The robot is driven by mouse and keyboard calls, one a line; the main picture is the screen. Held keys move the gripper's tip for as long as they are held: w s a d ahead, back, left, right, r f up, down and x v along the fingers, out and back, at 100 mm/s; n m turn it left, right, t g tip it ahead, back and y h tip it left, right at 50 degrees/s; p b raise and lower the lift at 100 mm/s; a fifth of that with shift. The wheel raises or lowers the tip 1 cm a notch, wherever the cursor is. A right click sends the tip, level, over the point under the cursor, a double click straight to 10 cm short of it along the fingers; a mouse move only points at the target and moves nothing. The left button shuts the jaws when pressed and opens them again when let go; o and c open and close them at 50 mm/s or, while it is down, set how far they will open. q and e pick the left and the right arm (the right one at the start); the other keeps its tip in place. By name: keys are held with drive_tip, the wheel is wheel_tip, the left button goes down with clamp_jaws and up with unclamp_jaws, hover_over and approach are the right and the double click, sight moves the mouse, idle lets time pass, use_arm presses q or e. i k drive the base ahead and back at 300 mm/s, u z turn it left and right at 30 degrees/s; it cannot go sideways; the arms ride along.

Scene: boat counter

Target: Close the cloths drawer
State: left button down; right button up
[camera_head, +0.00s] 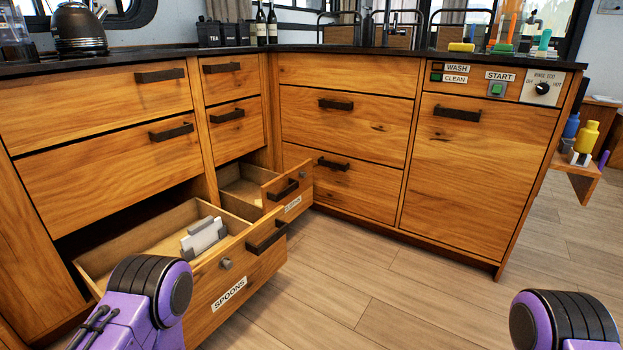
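Two low drawers stand open in the left part of the head view. The smaller one (288,191), near the inside corner, has a dark bar handle and a white label too small to read surely; it is likely the cloths drawer. It is pulled partly out, and the visible part of its inside looks empty. The larger drawer (205,296), labelled SPOONS, is pulled further out in front and to the left, overlapping the smaller drawer's lower left side. My purple arm links show at the bottom left and bottom right. I can make out neither gripper's fingers.
A grey and white object (203,238) sits in the spoons drawer. The other drawers and the panel (475,175) under the START button are shut. A small wooden bench (580,182) with bottles stands at far right. The plank floor (400,290) in front is clear.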

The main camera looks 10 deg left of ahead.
sight(239, 184)
drive_tip(key=z, duration=0.65)
drive_tip(key=i, duration=1.35)
drive_tip(key=u, duration=0.45)
